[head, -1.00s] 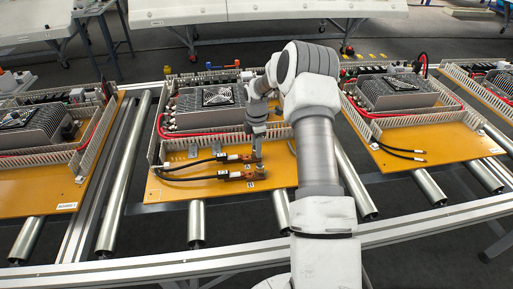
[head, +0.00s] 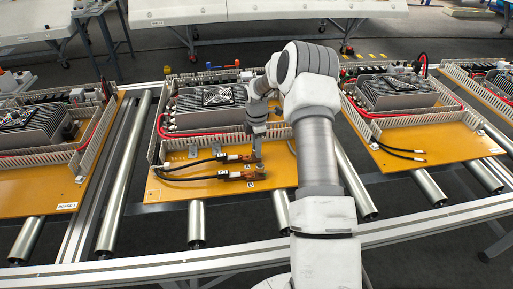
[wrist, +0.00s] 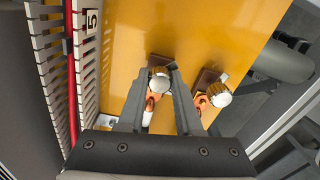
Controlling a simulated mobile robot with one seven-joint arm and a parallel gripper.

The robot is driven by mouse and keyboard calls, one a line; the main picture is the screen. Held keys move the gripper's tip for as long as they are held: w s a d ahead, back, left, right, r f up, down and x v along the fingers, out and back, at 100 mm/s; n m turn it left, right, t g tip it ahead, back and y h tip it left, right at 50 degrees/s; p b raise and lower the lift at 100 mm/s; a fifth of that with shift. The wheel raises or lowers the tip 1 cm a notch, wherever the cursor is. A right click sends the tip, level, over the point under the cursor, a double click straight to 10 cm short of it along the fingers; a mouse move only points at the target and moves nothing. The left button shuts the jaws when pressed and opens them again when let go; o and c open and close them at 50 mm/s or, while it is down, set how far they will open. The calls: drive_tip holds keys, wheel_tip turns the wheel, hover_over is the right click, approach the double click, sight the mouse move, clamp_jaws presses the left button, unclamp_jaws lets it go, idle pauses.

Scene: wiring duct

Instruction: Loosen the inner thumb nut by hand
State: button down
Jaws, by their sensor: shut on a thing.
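The inner thumb nut (wrist: 159,84) is a round silvery knob on a copper terminal, nearer the slotted duct in the wrist view. My gripper (wrist: 160,71) is shut on it, one finger on each side. The head view shows my gripper (head: 257,157) pointing down at the farther of two cable ends; the nut is too small to make out there. The outer thumb nut (wrist: 219,96), silvery with a brassy knurled side, stands free to the right of my right finger. Orange-sleeved cable lugs run under both nuts, partly hidden by the fingers.
Two black cables (head: 188,174) run left from the terminals over the orange board (head: 215,192). A pale slotted duct (wrist: 46,60) and a red wire (wrist: 71,75) lie left in the wrist view. A grey fan unit (head: 205,107) stands behind. The board's front is clear.

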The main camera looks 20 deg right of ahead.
idle(0.3)
drive_tip(key=n+p, duration=0.1)
drive_tip(key=n, duration=0.5)
drive_tip(key=c, duration=0.7)
unclamp_jaws()
drive_tip(key=shift+o, duration=0.2)
drive_tip(key=m, duration=0.3)
drive_tip(key=shift+f+m+b, duration=0.1)
drive_tip(key=shift+m+b, duration=0.2)
drive_tip(key=shift+b, duration=0.1)
drive_tip(key=shift+m, duration=1.2)
